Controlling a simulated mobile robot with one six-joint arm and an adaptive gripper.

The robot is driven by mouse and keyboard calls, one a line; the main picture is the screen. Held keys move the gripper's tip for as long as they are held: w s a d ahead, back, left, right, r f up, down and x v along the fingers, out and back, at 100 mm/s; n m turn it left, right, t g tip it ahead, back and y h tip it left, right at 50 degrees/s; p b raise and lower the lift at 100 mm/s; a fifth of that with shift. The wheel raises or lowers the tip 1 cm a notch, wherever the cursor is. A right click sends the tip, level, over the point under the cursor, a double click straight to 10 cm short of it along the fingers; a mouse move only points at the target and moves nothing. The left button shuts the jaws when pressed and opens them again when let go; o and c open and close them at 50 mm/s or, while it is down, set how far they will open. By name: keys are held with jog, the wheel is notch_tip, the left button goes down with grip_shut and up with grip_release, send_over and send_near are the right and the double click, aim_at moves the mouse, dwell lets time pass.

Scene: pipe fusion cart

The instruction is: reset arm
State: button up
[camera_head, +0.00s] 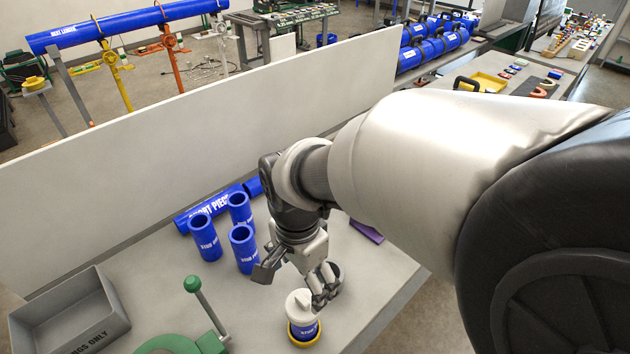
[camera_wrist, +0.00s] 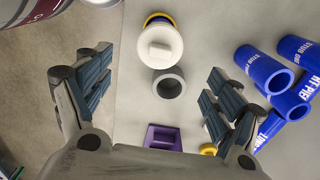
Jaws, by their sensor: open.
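My gripper (camera_head: 297,277) hangs low over the cart top in the head view, close to a white-capped blue stub (camera_head: 303,314) that stands upright on a yellow ring (camera_head: 304,339). In the wrist view my gripper (camera_wrist: 155,100) has its two fingers spread wide with nothing held between them. A grey ring or short tube (camera_wrist: 168,83) lies between and beyond the fingers, next to the white cap (camera_wrist: 160,45). My arm covers much of the right of the head view.
A grey bin (camera_head: 69,312) and a green-handled tool (camera_head: 206,306) are at front left. A white panel (camera_head: 200,140) borders the back. A purple block (camera_wrist: 163,137) shows in the wrist view.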

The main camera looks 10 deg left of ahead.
jog(key=shift+r, duration=1.8)
jog(key=shift+d, duration=0.1)
jog(key=s+d+r+n+t+b, duration=0.1)
jog(key=s+d+n, duration=0.3)
jog(key=d, duration=0.6)
jog(key=s+d+r+n+t+b, duration=0.1)
jog(key=s+d+n+t+b, duration=0.2)
jog(key=d, duration=0.7)
jog(key=shift+s+d+r+n+t, duration=0.15)
jog(key=shift+s+r+n+t, duration=0.15)
jog(key=shift+s+n, duration=0.55)
jog(key=shift+s+m, duration=0.25)
